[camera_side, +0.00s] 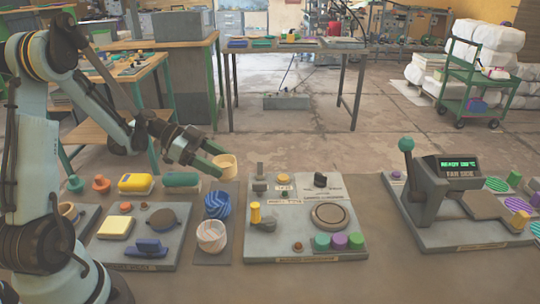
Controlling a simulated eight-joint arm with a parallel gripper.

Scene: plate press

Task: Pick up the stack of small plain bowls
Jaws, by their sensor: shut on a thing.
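The small plain bowls (229,166) are tan and show at the far end of a dark mat (230,190). They look like one short stack; how many are nested I cannot tell. My gripper (217,159) reaches in from the left with its green fingers at the left side of the stack, and it is shut on it. The fingers hide part of the near-left rim. The stack looks upright; whether its base touches the mat I cannot tell.
A blue striped bowl (217,205) and a pale patterned bowl (211,236) stand nearer on the mat. A grey panel with a round plate (330,216) lies to the right. The press (428,195) with a teal-knobbed lever stands further right.

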